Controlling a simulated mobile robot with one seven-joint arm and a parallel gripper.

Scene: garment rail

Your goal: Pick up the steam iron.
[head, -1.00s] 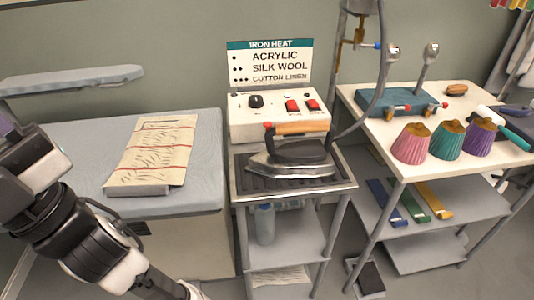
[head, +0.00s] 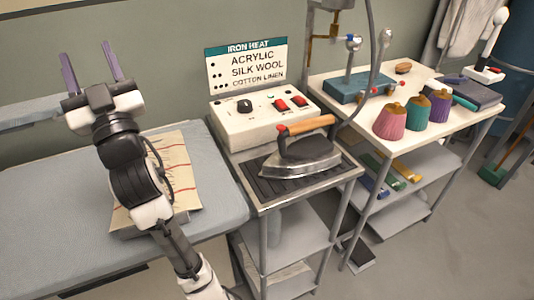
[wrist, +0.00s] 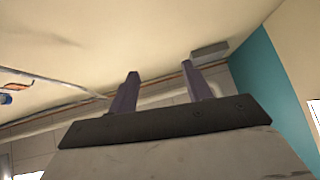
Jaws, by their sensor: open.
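The steam iron (head: 303,157) has a dark body, a metal soleplate and a wooden handle with a red end. It rests on a dark ribbed pad (head: 262,188) on a small metal stand. My gripper (head: 92,66) is at the left in the head view, raised above the ironing board and pointing up, well apart from the iron. Its two purple fingers are spread with nothing between them. In the wrist view the open gripper (wrist: 159,92) points toward the ceiling and upper wall, and the iron is not in that view.
A control box (head: 262,119) with knobs and a heat sign (head: 246,65) stand behind the iron. A hose hangs close to its right. A table (head: 440,117) at right holds several thread cones and a blue tool. The ironing board (head: 225,200) with a striped cloth lies left.

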